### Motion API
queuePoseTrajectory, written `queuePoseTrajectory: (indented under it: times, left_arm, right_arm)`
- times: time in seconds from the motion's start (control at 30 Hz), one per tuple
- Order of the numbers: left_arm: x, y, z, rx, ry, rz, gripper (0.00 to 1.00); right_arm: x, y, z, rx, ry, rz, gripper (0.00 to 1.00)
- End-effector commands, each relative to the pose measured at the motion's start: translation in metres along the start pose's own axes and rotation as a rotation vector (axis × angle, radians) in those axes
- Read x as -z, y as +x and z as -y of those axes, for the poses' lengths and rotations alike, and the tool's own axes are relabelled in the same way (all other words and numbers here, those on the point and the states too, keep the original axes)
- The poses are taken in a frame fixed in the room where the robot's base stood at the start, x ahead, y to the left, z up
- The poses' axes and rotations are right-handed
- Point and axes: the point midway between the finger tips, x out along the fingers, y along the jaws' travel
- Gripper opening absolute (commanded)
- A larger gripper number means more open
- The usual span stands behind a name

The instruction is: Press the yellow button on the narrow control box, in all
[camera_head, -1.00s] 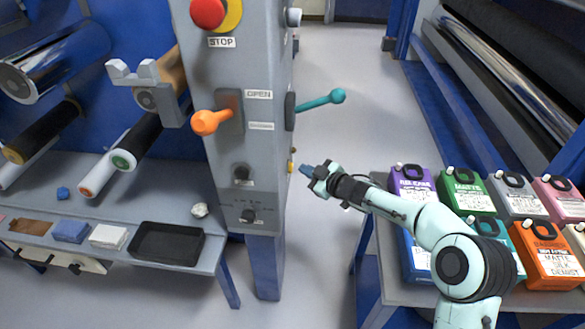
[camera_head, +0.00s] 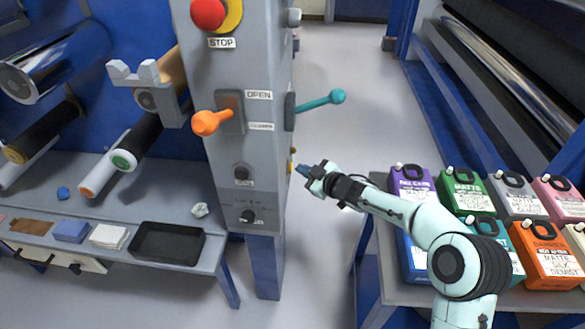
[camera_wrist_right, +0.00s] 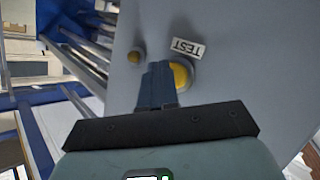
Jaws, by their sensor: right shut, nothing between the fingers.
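The narrow control box (camera_head: 240,130) is a tall grey column with a red stop button, an orange lever and a teal lever. The yellow button (camera_wrist_right: 181,76) sits on its side face beside a TEST label (camera_wrist_right: 188,47) in the right wrist view. In the head view only a sliver of yellow (camera_head: 291,168) shows at the box's right edge. My right gripper (camera_head: 298,168) is shut and empty, its blue fingertips close to the button. In the wrist view the fingertips (camera_wrist_right: 158,72) overlap the button's left edge; I cannot tell whether they touch it. My left gripper is not in view.
A small orange-brown knob (camera_wrist_right: 134,57) is on the same face. A teal lever (camera_head: 320,102) sticks out above my right gripper. Several coloured jugs (camera_head: 545,255) stand on a table at the right. The floor between is clear.

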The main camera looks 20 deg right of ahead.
Motion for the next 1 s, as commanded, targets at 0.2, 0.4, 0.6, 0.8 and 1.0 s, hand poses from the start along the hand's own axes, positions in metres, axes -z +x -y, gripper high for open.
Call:
queuePoseTrajectory:
  times: [0.2,0.4,0.6,0.8,1.0]
  left_arm:
    - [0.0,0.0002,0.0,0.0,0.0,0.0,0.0]
    - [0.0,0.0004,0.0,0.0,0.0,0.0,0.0]
    - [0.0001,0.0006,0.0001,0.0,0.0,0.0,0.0]
    - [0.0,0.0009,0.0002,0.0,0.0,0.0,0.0]
    - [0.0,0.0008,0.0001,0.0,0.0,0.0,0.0]
  right_arm:
    - [0.0014,0.0018,0.0013,0.0,0.0,-0.001,0.0]
    - [0.0025,0.0035,0.0024,0.0,0.0,-0.001,0.0]
    - [0.0037,0.0052,0.0037,0.0,0.0,-0.001,0.0]
    - [0.0052,0.007,0.0053,0.001,0.0,-0.001,0.0]
    - [0.0056,0.0072,0.0056,0.001,0.0,-0.002,0.0]
